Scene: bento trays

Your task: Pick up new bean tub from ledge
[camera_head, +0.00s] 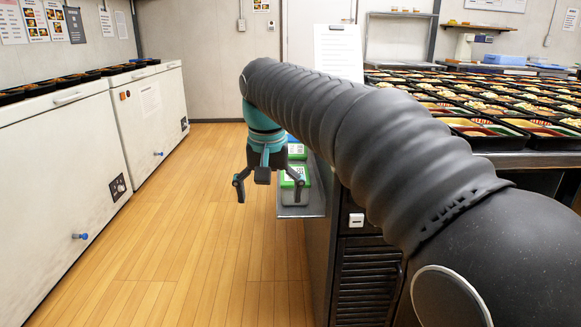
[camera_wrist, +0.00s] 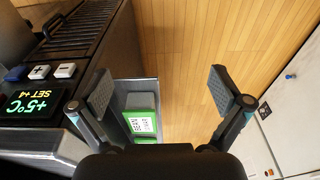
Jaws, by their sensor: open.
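The bean tub (camera_head: 297,192) has a green lid with a white label and a pale body. It sits near the front end of a grey ledge (camera_head: 302,211) on the side of the dark counter.
A second green-lidded tub (camera_head: 297,150) stands behind on the ledge. The counter (camera_head: 500,158) at right carries many filled bento trays. A control panel (camera_wrist: 35,98) reading +5°C is left in the wrist view. White chest freezers (camera_head: 60,170) line the left; the wooden floor (camera_head: 200,230) between is clear.

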